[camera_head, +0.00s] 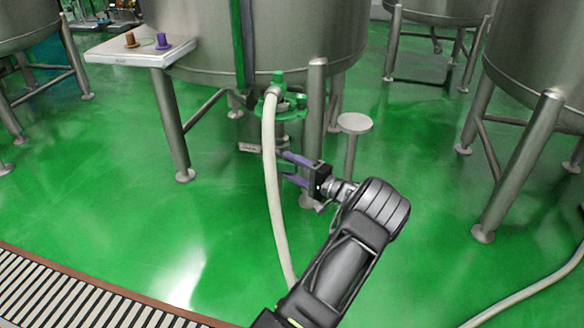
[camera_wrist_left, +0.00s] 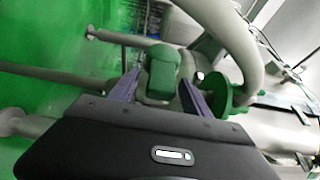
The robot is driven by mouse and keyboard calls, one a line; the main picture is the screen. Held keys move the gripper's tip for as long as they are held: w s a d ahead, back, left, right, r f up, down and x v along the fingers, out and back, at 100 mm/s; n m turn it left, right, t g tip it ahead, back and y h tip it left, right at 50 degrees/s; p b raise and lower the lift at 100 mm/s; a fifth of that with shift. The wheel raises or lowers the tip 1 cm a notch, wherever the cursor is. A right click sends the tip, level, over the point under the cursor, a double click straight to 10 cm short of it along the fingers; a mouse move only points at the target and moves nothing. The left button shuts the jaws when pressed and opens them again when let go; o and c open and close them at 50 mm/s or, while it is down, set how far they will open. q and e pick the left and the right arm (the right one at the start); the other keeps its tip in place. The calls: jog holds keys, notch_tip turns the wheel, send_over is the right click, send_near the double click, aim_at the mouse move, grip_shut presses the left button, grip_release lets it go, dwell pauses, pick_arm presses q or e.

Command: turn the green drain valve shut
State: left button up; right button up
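In the left wrist view, a dark green valve handle (camera_wrist_left: 162,72) stands between the two purple fingers of my left gripper (camera_wrist_left: 158,84). A gap shows between the handle and the left-hand finger; the right-hand finger is close beside it, and I cannot tell whether it touches. In the head view, my left gripper (camera_head: 280,168) is open, with its fingers pointing left beneath the tank outlet, next to the pale hose. The green fitting (camera_head: 285,107) at the hose top is above it. The handle cannot be made out clearly there. My right gripper is not in view.
The pale hose (camera_head: 272,190) hangs just in front of the fingertips. A steel tank leg (camera_head: 316,110) and a round-topped post (camera_head: 354,124) stand close to the gripper. A shelf (camera_head: 140,52) with two small knobs is at upper left. The green floor at left is clear.

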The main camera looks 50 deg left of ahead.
pick_arm(q)
jog(key=p+v, duration=0.2)
jog(key=v, duration=0.4)
jog(key=shift+w+d, duration=0.1)
jog(key=shift+d, duration=0.25)
jog(key=shift+w+d, duration=0.1)
jog(key=shift+d, duration=0.45)
jog(key=shift+f, duration=0.1)
